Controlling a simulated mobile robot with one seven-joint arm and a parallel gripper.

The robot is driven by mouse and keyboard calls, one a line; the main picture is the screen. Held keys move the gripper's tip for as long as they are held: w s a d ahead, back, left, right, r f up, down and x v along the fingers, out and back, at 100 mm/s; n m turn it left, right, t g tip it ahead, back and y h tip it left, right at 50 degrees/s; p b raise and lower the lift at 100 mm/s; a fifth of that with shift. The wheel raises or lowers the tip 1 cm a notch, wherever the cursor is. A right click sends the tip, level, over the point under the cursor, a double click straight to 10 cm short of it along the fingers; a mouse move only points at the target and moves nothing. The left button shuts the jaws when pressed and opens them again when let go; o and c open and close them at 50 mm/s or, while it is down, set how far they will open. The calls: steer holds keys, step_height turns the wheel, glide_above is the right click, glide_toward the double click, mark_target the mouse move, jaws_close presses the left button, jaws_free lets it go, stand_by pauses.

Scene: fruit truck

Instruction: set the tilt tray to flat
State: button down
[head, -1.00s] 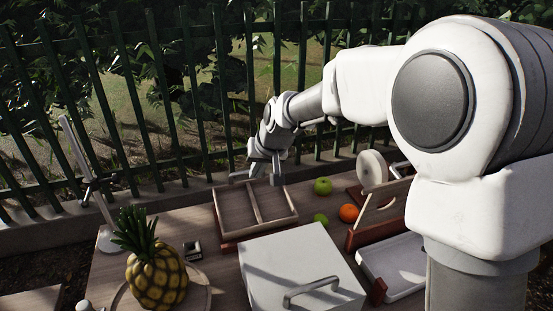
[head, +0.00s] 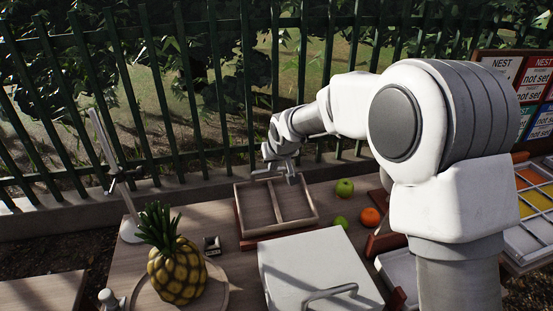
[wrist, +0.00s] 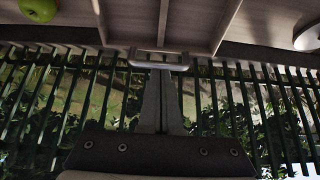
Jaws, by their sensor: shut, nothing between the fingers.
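The tilt tray (head: 238,209) is a wooden tray with two compartments and a middle divider, on a reddish base, in the middle of the head view. Its exact tilt is hard to tell. In the wrist view its underside or floor (wrist: 185,25) fills the top, with a pale metal handle (wrist: 158,66) at its edge. My gripper (head: 291,179) is at the tray's far edge, by the fence side. In the wrist view its fingers (wrist: 161,75) are together and empty, close to the handle; I cannot tell whether they touch it.
A green apple (head: 344,188), a lime-green fruit (head: 340,222) and an orange (head: 370,217) lie right of the tray. A white lidded box (head: 320,262) stands in front, a pineapple (head: 176,270) at front left. A green fence (head: 199,110) runs behind.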

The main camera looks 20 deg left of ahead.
steer(key=shift+w+r+x, duration=0.1)
steer(key=shift+w+x, duration=0.05)
steer(key=shift+x, duration=1.05)
steer(key=shift+w+r+x, duration=0.1)
steer(key=shift+x, duration=1.1)
steer(key=shift+a, duration=0.15)
steer(key=b+x, duration=0.2)
steer(key=x, duration=0.2)
steer(key=shift+w+a, duration=0.1)
steer(key=shift+w, duration=0.1)
steer(key=shift+w+a+f+b, duration=0.15)
steer(key=shift+w+b, duration=0.1)
steer(key=shift+b, duration=0.1)
steer(key=shift+r, duration=0.25)
